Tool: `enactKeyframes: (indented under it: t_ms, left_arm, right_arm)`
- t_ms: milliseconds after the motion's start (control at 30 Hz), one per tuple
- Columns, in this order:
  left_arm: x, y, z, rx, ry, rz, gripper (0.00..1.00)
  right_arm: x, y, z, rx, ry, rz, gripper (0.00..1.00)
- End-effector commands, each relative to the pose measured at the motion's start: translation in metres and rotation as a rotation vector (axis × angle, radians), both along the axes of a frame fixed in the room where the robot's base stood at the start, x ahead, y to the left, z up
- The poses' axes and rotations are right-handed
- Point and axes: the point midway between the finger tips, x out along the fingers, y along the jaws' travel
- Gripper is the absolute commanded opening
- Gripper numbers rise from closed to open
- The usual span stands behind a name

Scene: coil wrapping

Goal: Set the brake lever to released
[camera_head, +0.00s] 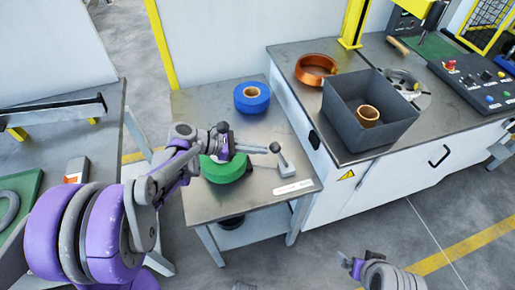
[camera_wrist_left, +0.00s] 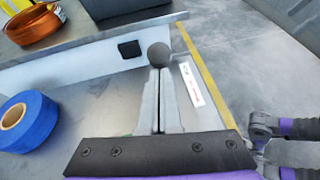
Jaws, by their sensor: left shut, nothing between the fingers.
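The brake lever (camera_head: 283,163) stands near the right edge of the small metal table, a grey shaft with a dark ball knob. In the left wrist view its knob (camera_wrist_left: 158,54) shows just beyond my fingertips; the fingers hide most of the shaft. My left gripper (camera_head: 264,150) is shut and empty, its fingers pointing right at the knob. I cannot tell whether they touch it. In the left wrist view the shut fingers (camera_wrist_left: 160,72) point up the picture. My right gripper (camera_head: 352,262) is low in the head view, away from the table; its opening is unclear.
A green roll (camera_head: 225,172) lies under my left gripper, and a blue roll (camera_head: 252,97) lies behind it. A white label (camera_head: 293,187) is in front of the lever. The workbench at right holds a dark bin (camera_head: 345,115) and a copper coil (camera_head: 316,68).

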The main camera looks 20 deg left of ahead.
Motion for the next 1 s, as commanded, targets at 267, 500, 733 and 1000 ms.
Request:
enactKeyframes:
  t_ms: [267, 500, 733, 1000]
  left_arm:
    - [0.007, -0.011, 0.013, 0.075, 0.048, -0.004, 0.00]
    - [0.022, -0.034, 0.029, 0.228, 0.149, -0.006, 0.00]
    - [0.040, -0.060, 0.037, 0.406, 0.269, -0.007, 0.00]
    - [0.058, -0.088, 0.036, 0.588, 0.393, -0.005, 0.00]
  right_arm:
    - [0.002, 0.000, 0.017, 0.000, -0.005, 0.000, 1.00]
    - [0.006, 0.000, 0.042, 0.000, -0.015, 0.000, 1.00]
    - [0.010, 0.000, 0.058, 0.000, -0.022, 0.000, 1.00]
    - [0.011, 0.000, 0.065, 0.000, -0.024, 0.000, 1.00]
